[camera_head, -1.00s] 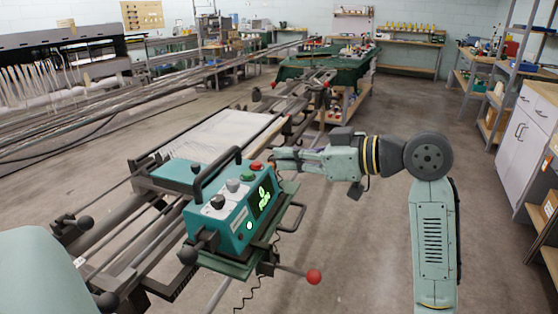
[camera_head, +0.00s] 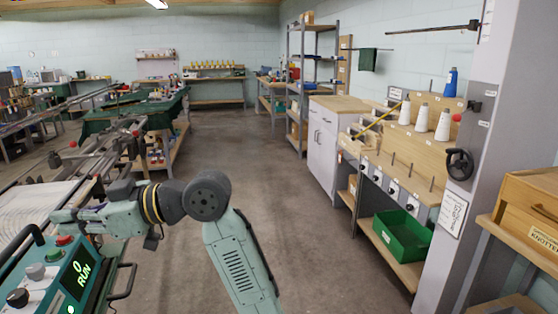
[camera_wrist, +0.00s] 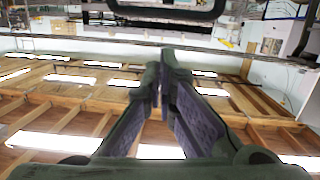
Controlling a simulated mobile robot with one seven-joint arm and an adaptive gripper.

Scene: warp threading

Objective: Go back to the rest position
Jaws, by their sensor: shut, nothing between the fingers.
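My gripper (camera_head: 60,221) is at the left in the head view, at the end of my bent arm, pointing left. It is beside the teal control box (camera_head: 62,277), above the machine's frame. In the wrist view my gripper (camera_wrist: 161,78) shows its two fingers close together at the tips, with nothing between them. The control box shows a green "RUN" display and a black handle, and is partly cut off by the left edge.
A green-covered table (camera_head: 130,112) stands behind. At the right are a bench with thread cones (camera_head: 422,117), a green bin (camera_head: 402,236), a grey post (camera_head: 478,150) and a wooden drawer box (camera_head: 530,205). The middle floor (camera_head: 245,170) is clear.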

